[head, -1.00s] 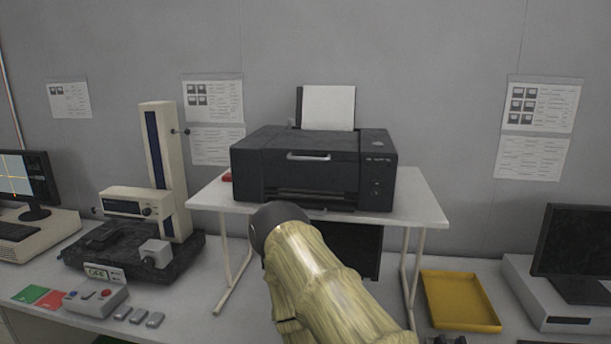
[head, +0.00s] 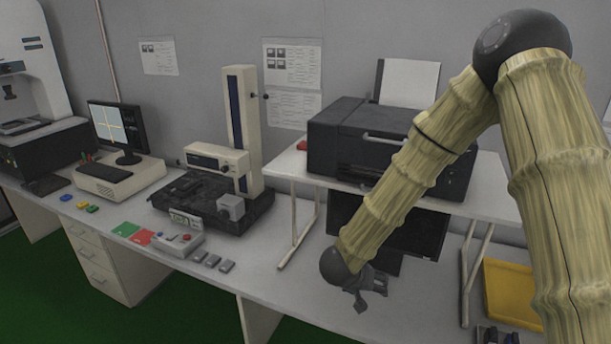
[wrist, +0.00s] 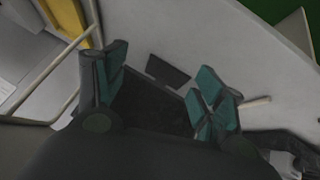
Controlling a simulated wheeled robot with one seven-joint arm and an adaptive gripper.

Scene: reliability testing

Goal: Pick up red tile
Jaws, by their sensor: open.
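A flat red tile (head: 143,237) lies on the long grey bench, beside a green tile (head: 125,230) and just left of a small grey button box. My gripper (head: 368,298) hangs over the bench under the printer stand's front edge, well to the right of the red tile. In the wrist view my gripper (wrist: 160,92) has its two teal-padded fingers spread apart with nothing held between them. The red tile is not visible in the wrist view.
A measuring stand (head: 240,130) on a black base stands behind. A printer (head: 345,145) sits on a white stand (head: 290,165). A yellow tray (head: 510,288) lies right.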

